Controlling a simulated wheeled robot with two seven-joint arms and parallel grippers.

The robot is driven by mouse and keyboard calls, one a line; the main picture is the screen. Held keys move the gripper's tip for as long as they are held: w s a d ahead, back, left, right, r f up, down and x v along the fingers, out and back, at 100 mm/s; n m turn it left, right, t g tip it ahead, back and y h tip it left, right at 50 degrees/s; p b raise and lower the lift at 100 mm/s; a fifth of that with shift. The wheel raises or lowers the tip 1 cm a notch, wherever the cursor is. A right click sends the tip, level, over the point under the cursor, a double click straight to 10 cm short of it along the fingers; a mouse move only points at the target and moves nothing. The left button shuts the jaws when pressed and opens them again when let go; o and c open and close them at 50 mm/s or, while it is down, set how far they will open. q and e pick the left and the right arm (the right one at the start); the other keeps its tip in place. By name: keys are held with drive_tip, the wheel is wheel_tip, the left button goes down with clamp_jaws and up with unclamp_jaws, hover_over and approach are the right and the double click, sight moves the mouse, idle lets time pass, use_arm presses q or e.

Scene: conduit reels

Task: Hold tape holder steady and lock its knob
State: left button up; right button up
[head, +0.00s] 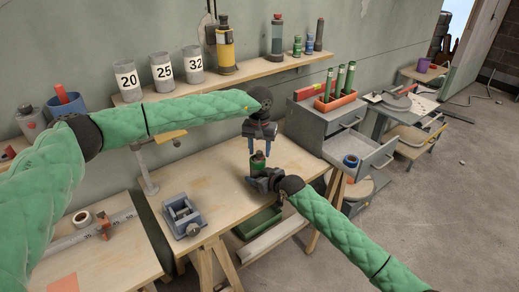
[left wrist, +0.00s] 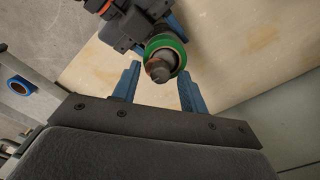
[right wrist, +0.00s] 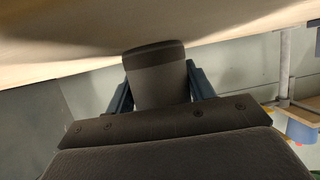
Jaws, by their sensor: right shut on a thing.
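The tape holder (head: 258,161) appears as a small upright piece with a green ring and a dark body above the wooden bench. In the left wrist view its green ring (left wrist: 181,50) surrounds a grey rounded knob (left wrist: 160,70). My right gripper (head: 262,181) is shut on its dark grey cylindrical lower body (right wrist: 158,80), which fills the space between the fingers in the right wrist view. My left gripper (head: 259,150) points down from above, open. Its two blue fingers stand apart on either side of the knob (left wrist: 157,82), with visible gaps.
A blue-grey clamp-like device (head: 183,214) sits on the bench (head: 215,190) left of the holder. A grey drawer cabinet (head: 325,130) with an open drawer stands to the right. A wall shelf (head: 215,79) carries numbered cups and bottles. A green bin (head: 258,222) is below the bench.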

sight(259, 151)
use_arm(q)
wheel_tip(259, 151, up, 12)
idle(0.7)
use_arm(e)
drive_tip(key=o, duration=1.2)
